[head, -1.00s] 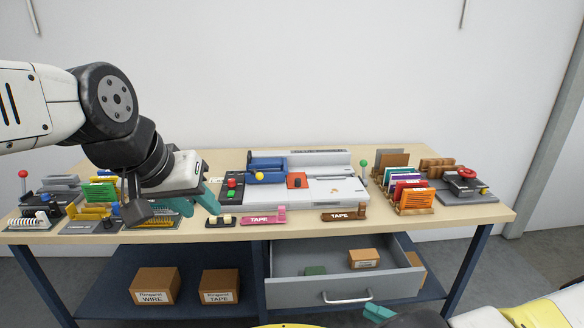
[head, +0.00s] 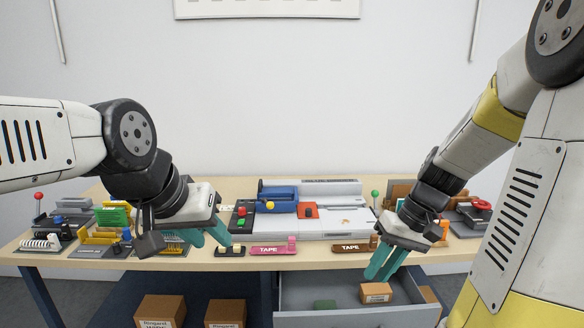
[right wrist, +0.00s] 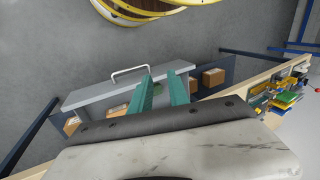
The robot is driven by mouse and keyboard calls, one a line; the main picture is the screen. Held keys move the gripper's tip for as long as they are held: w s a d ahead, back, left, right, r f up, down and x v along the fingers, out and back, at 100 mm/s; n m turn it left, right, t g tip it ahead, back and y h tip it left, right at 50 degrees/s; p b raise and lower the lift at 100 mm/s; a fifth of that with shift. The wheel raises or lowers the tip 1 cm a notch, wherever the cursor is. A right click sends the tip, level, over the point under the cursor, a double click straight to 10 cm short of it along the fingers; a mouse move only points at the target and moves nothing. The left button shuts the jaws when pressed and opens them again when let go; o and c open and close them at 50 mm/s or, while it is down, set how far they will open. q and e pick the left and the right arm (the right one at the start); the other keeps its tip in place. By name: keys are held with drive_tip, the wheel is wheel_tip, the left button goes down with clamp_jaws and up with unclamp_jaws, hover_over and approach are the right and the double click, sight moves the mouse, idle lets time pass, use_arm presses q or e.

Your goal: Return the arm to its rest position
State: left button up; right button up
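My right gripper (head: 384,264) hangs in front of the bench's right half, with its teal fingers pointing down over the open drawer in the head view. In the right wrist view its two fingers (right wrist: 160,92) stand apart with nothing between them. My left gripper (head: 208,238) is at the bench's left front, fingers pointing down and apart, with nothing seen between them. It hides part of the things behind it.
The bench top (head: 215,263) carries a grey and blue machine (head: 335,222), a pink TAPE holder (head: 268,250) and a brown TAPE holder (head: 350,247). The grey drawer (head: 300,292) stands open with a small box (head: 376,292) inside. Boxes (head: 160,312) sit on the lower shelf.

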drive_tip(key=s+a+r+t+h, duration=0.1)
drive_tip(key=s+a+r+t, duration=0.1)
drive_tip(key=r, duration=0.4)
drive_tip(key=s+a+r+t+h, duration=0.1)
drive_tip(key=s+a+r+t, duration=0.1)
drive_tip(key=s+r+t, duration=0.2)
drive_tip(key=shift+s+a+r, duration=0.3)
drive_tip(key=shift+s+r, duration=0.1)
drive_tip(key=shift+r, duration=1.25)
